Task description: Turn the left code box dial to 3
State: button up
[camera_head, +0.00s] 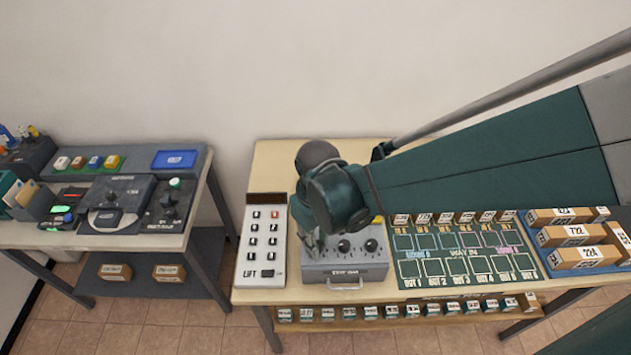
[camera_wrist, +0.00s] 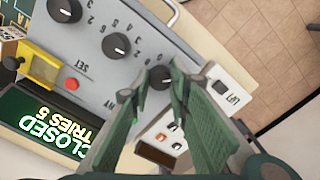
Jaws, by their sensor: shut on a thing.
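The grey code box (camera_head: 345,272) stands on the wooden table, with my arm above it hiding its upper left part. In the wrist view its panel (camera_wrist: 92,68) shows three black dials in a row. My gripper (camera_wrist: 160,90) is shut on the left dial (camera_wrist: 160,74), the one nearest the keypad. The left dial's pointer and numbers are too covered to read. The middle dial (camera_wrist: 117,44) and right dial (camera_wrist: 64,9) are free. The display (camera_wrist: 42,125) reads CLOSED, TRIES 5. A red button (camera_wrist: 71,84) marked SET is beside it.
The LIFT keypad (camera_head: 263,247) stands close to the left of the code box. The green WAY IN board (camera_head: 465,262) is to the right, with small labelled blocks along it. A blue tray (camera_head: 531,237) of boxes is at far right. Another table (camera_head: 172,241) is at left.

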jog(key=shift+n, duration=0.3)
jog(key=o, duration=0.9)
jog(key=shift+r, duration=0.1)
notch_tip(320, 180, up, 12)
dwell(0.8)
dwell(0.6)
